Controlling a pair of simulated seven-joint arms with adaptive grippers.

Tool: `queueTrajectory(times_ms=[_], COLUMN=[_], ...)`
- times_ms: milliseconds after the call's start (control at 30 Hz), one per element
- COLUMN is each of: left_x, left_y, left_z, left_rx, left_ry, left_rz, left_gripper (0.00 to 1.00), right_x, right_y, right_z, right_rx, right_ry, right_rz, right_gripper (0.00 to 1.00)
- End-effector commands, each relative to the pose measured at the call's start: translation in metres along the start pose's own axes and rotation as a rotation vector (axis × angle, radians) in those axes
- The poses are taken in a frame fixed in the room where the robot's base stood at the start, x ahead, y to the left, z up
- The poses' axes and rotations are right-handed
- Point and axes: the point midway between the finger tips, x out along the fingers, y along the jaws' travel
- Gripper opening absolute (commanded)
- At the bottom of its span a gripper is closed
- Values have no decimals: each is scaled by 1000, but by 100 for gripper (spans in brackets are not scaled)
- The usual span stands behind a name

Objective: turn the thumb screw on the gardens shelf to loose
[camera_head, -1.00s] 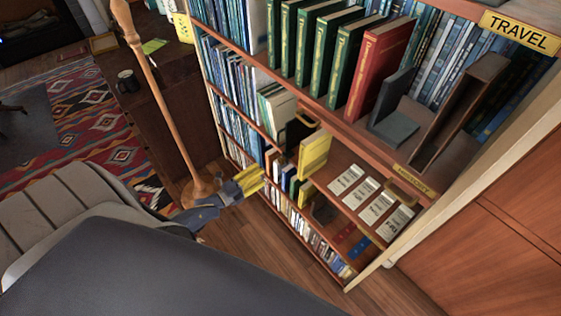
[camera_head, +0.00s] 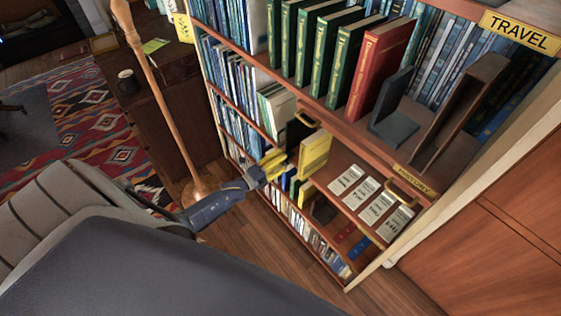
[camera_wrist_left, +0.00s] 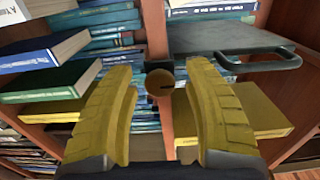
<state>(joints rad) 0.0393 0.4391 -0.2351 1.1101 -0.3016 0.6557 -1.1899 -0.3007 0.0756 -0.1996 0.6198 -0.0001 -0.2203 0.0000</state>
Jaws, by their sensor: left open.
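In the left wrist view a round brass-coloured thumb screw (camera_wrist_left: 160,83) with a dark slot sits on the front of a reddish wooden upright (camera_wrist_left: 157,38). The two yellow fingers of my left gripper (camera_wrist_left: 160,76) stand open on either side of the screw, with visible gaps. In the head view my left gripper (camera_head: 274,164) is at the bookcase front, just left of a yellow book (camera_head: 315,153). I cannot make out the screw in the head view. No gardens label is readable. My right gripper is not in view.
In the wrist view a grey bookend-like piece with a dark handle (camera_wrist_left: 262,60) is at upper right. Books (camera_wrist_left: 45,85) jut out at left. In the head view green books (camera_head: 325,55) and a red book (camera_head: 375,65) stand above. A wooden pole (camera_head: 165,110) rises left of my gripper.

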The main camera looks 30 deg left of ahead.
Motion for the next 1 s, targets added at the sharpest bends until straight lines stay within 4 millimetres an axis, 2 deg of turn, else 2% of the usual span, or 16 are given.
queueTrajectory(times_ms=[200,667,1000], left_x=[0,0,0], left_y=[0,0,0], left_z=[0,0,0], left_rx=[0,0,-30], left_ry=[0,0,0], left_rz=[0,0,0], left_gripper=[52,0,0], right_x=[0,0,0], right_y=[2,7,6], right_z=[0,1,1], right_rx=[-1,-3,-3], right_ry=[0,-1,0], right_rz=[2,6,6], right_gripper=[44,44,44])
